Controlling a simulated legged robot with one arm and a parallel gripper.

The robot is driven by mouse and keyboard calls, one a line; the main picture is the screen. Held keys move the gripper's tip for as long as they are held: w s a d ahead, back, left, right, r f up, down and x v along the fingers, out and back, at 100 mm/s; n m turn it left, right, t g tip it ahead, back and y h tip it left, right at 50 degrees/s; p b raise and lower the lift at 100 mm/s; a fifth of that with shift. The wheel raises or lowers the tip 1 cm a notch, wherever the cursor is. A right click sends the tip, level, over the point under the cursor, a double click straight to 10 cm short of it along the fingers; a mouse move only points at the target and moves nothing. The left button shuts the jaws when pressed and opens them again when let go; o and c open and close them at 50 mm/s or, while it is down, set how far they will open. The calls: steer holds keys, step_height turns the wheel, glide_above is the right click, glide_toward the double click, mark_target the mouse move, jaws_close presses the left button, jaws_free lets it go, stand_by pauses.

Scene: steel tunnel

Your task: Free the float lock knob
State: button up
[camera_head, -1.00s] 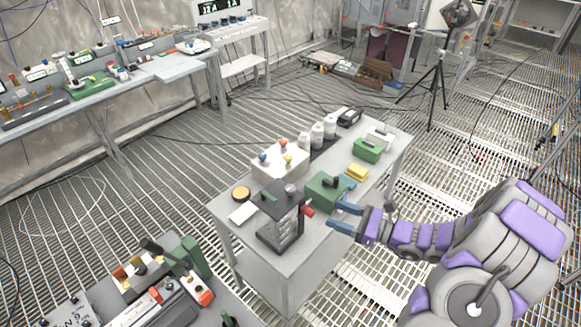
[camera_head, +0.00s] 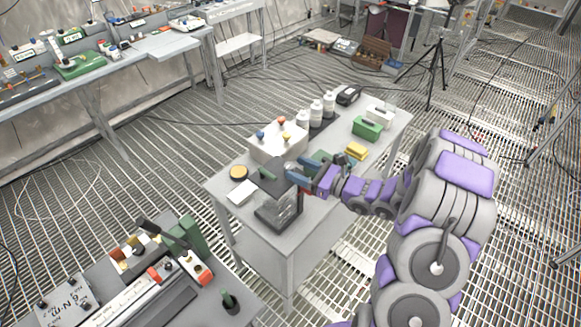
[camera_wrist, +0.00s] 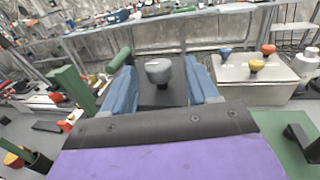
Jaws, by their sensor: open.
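A grey round knob (camera_wrist: 158,70) sits on the dark top plate (camera_wrist: 160,95) of a small black stand, seen in the wrist view. The stand (camera_head: 278,215) is at the near left corner of the grey table in the head view, with a green handle on its top. My gripper (camera_wrist: 160,82) is open, its blue fingers on either side of the knob with gaps showing, so it does not grip it. In the head view my gripper (camera_head: 297,172) is at the stand's top right edge, and the fingers partly hide the knob there.
A white box with coloured knobs (camera_head: 278,142) stands just behind the stand. White bottles (camera_head: 316,112), a green box (camera_head: 367,127) and a yellow block (camera_head: 356,151) are farther along the table. Another bench (camera_head: 140,270) with a green lever device is at front left.

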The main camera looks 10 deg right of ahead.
mark_target(290, 165)
steer(key=shift+x, duration=1.85)
steer(key=shift+a, duration=0.1)
steer(key=shift+s, duration=0.1)
steer(key=shift+c, duration=0.3)
steer(key=c, duration=0.9)
steer(key=shift+o, duration=0.2)
steer(key=shift+r, duration=0.15)
